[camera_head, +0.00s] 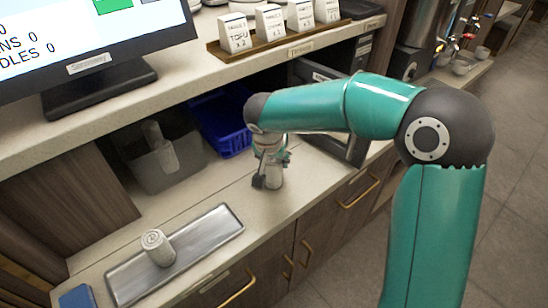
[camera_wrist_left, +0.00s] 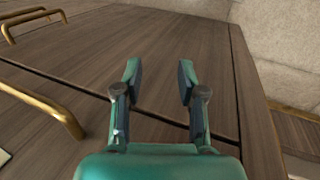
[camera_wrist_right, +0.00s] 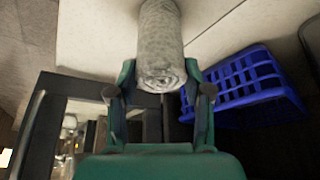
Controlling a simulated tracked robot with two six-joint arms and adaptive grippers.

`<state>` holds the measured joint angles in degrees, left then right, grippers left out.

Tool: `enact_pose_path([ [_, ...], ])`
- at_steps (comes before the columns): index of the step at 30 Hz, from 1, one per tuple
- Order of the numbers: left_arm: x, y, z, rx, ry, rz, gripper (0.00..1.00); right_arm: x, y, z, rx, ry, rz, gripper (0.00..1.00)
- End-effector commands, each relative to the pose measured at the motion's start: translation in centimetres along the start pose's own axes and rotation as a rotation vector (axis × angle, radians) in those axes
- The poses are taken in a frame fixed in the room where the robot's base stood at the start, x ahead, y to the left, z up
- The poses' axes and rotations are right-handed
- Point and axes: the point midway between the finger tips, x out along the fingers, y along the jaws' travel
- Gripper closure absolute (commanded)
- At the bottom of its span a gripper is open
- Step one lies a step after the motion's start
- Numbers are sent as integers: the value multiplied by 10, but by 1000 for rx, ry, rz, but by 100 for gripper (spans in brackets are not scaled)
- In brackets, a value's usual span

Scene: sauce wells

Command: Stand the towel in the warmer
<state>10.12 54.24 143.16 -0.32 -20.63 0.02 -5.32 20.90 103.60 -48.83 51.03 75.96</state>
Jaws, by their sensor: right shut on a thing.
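My right gripper (camera_head: 270,150) is shut on a rolled white towel (camera_head: 275,179). In the head view the towel hangs roughly upright, low over the counter; I cannot tell whether it touches. In the right wrist view the towel (camera_wrist_right: 161,45) lies between the fingertips. A dark box with a framed door (camera_head: 346,146), which looks like the warmer, stands under the shelf just right of the gripper, partly hidden by my arm. Another rolled towel (camera_head: 158,248) stands on a metal tray (camera_head: 205,238). My left gripper (camera_wrist_left: 158,80) is open and empty in front of wooden cabinet fronts.
A blue basket (camera_head: 222,122) and a grey bin (camera_head: 190,165) holding white rolls stand under the shelf, left of my right gripper. A screen and small labelled boxes stand above. A blue item (camera_head: 77,297) lies at the counter's near left. The counter between tray and gripper is clear.

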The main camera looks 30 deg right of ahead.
Motion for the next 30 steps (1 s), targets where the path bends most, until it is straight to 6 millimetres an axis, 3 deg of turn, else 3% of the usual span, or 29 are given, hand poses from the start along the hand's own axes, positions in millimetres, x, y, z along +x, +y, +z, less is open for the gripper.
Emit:
enact_pose_path([
  [5,3,-1,0,0,0,0,60,2,0,1,0,1,-1,85],
  [6,4,-1,0,0,0,0,60,2,0,1,0,1,-1,49],
  [10,2,-1,0,0,0,0,60,1,0,0,0,0,-1,27],
  [23,-1,0,0,0,0,0,60,-3,0,-1,0,1,-1,25],
  [30,4,-1,0,0,0,0,60,-37,-2,0,0,3,-6,25],
])
